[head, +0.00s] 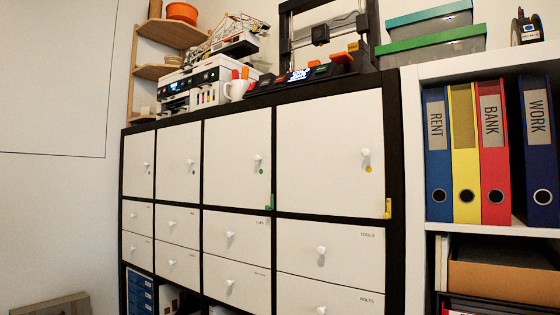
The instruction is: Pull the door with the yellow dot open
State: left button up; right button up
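The door with the yellow dot (328,166) is the rightmost upper white door of the black-framed shelf in the head view. It looks shut. Its white knob (366,153) is near its right edge, with the yellow dot (368,169) just below the knob. A yellow bracket-like piece (387,208) sits at its lower right corner. Neither of my grippers is in view.
Other white doors, including one with a green dot (261,171), stand to the left. Drawers with knobs (321,250) lie below. A 3D printer (322,35) and a paper printer (196,84) stand on top. Binders (437,155) fill the white shelf at right.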

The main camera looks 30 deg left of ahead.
aim_at(331, 150)
jog(key=u, duration=0.95)
